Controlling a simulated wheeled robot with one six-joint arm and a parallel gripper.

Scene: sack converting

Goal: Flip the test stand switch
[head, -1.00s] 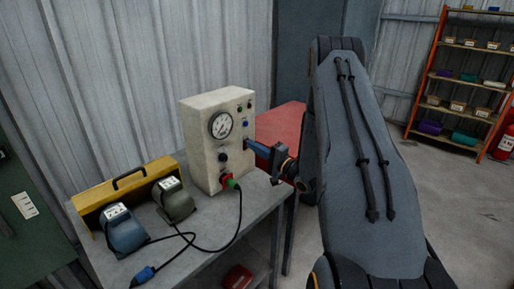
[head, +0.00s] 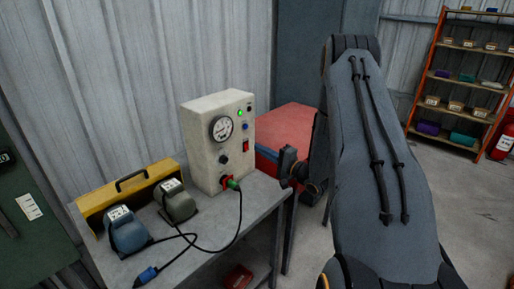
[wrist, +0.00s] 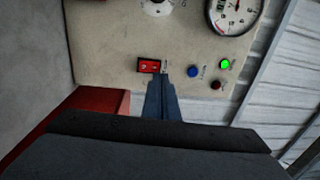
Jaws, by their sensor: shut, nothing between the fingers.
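The test stand (head: 205,150) is an upright cream box on the grey bench, with a round gauge (head: 221,127) on its front. Its red rocker switch (head: 246,146) is on the right of the panel, and it also shows in the wrist view (wrist: 148,66). A green lamp (head: 239,114) on the panel is lit, also bright in the wrist view (wrist: 225,64). My gripper (wrist: 164,73) is shut and empty. Its blue fingertips appear just beside the switch in the wrist view; in the head view they stand off the panel, to its right.
A blue pedal unit (head: 128,235) and a grey-green one (head: 177,204) stand on the bench (head: 225,235) before a yellow toolbox (head: 90,212). A black cable runs from the stand's green connector (head: 234,184). A red surface (head: 290,125) lies behind my arm.

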